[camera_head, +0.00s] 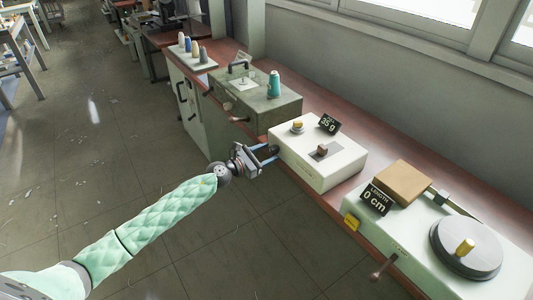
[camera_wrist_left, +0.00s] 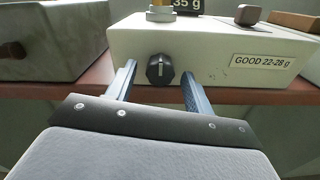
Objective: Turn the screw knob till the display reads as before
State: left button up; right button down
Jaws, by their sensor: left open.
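The black screw knob (camera_wrist_left: 160,69) with a pale pointer line sits on the front face of a cream box (camera_wrist_left: 215,68). The same box (camera_head: 335,165) shows in the head view, with a dark display (camera_head: 328,124) reading 35 g at its back. The display's lower part also shows in the wrist view (camera_wrist_left: 187,5). My left gripper (camera_head: 268,155) is open in front of the box. In the wrist view its fingers (camera_wrist_left: 157,88) stand to either side of and below the knob, apart from it. My right gripper is not in view.
A label reading GOOD 22-28 g (camera_wrist_left: 263,62) is on the box front. A brass fitting (camera_head: 297,126) and brown block (camera_head: 322,149) sit on top. A green-grey machine (camera_head: 262,108) stands to the left, a pale machine with a 0 cm display (camera_head: 375,199) to the right. The floor before the bench is clear.

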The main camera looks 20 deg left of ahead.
pick_arm(q)
jog(key=c, duration=1)
jog(key=shift+o, duration=0.2)
